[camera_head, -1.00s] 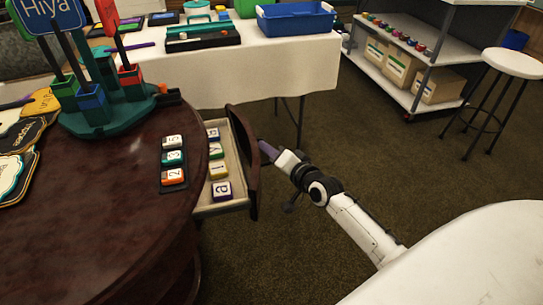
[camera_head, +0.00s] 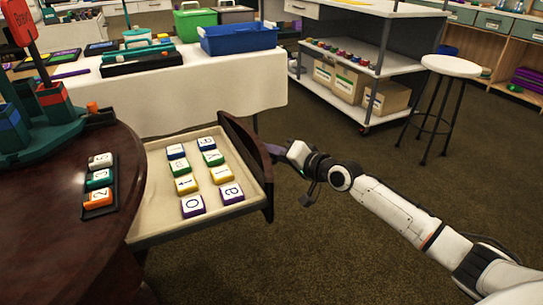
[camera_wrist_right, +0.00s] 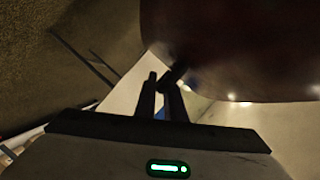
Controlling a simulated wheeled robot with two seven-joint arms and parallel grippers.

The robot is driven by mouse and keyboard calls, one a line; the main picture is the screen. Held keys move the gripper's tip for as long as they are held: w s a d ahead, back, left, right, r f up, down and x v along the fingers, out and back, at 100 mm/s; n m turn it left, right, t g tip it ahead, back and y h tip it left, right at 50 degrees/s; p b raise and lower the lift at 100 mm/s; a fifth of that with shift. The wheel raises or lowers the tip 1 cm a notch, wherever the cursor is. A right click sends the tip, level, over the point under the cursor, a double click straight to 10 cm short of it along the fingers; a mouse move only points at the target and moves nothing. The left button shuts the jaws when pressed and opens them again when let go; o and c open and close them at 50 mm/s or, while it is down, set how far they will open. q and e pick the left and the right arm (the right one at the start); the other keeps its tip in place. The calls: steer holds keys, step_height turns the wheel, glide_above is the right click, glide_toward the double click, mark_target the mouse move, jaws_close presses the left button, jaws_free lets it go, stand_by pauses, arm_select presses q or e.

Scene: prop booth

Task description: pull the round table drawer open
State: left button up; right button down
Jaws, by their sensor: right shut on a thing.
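The round table (camera_head: 70,235) is dark, glossy wood at the left of the head view. Its pale-lined drawer (camera_head: 157,215) stands well out to the right, with several letter blocks (camera_head: 192,205) lying in two rows inside. The curved dark drawer front (camera_head: 250,158) is at its right end. My right gripper (camera_head: 272,150) is at the outer face of this front, shut on the drawer handle, which is mostly hidden. In the right wrist view, the close-set fingers (camera_wrist_right: 160,95) are beside a dark glossy surface. My left gripper is not in view.
A rack of number blocks (camera_head: 99,185) lies on the tabletop near the drawer. A white-clothed table (camera_head: 215,98) with a blue bin (camera_head: 240,40) stands behind. A stool (camera_head: 450,65) and shelf unit (camera_head: 360,55) are at the back right. Carpet is clear right of the drawer.

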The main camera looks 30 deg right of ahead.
steer(key=c, duration=2.1)
jaws_free()
